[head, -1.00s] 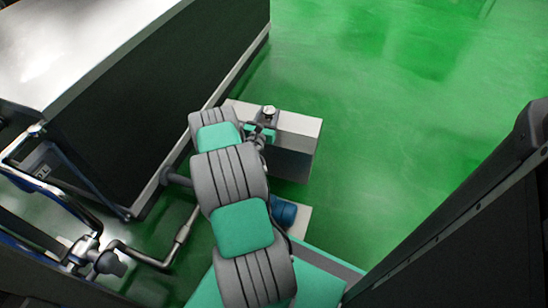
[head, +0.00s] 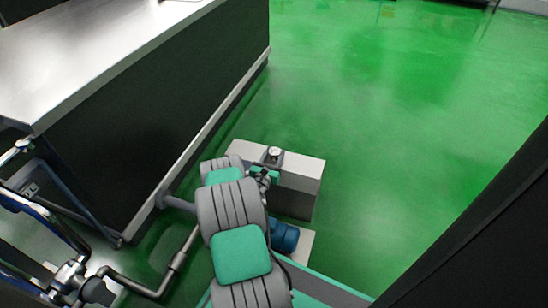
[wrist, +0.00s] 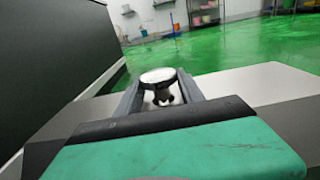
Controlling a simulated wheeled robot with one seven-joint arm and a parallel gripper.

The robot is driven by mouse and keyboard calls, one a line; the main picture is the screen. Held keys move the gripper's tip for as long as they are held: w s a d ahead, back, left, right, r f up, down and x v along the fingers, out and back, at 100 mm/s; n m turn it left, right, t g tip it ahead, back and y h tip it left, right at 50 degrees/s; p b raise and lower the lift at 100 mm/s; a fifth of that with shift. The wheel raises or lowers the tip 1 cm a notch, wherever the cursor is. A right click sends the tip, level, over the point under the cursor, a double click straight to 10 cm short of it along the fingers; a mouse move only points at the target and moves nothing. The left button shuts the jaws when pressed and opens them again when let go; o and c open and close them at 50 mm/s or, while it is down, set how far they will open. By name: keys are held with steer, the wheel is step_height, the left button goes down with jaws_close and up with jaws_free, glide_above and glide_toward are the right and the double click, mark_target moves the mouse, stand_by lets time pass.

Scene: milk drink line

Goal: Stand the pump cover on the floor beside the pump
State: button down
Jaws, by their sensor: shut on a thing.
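The pump cover (head: 303,173) is a grey box with a pale top and a darker side, right of my forearm in the head view. Its pale top also spreads to both sides of my gripper in the wrist view (wrist: 262,82). My gripper (wrist: 161,95) is shut on the round knob (wrist: 158,76) on top of the cover; the knob has a pale cap and dark rim. In the head view my arm partly hides the gripper. The blue pump (head: 285,237) sits nearer than the cover, partly behind my arm. I cannot tell whether the cover touches the floor.
A long dark cabinet with a steel top (head: 90,50) stands at the left. A bent steel pipe (head: 165,275) runs along the floor in front of it. The green floor (head: 410,130) is clear to the right and beyond. Shelving (wrist: 203,14) stands far off.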

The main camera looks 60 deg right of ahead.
steer(key=shift+w+r, duration=0.1)
steer(key=c, duration=0.7)
jaws_free()
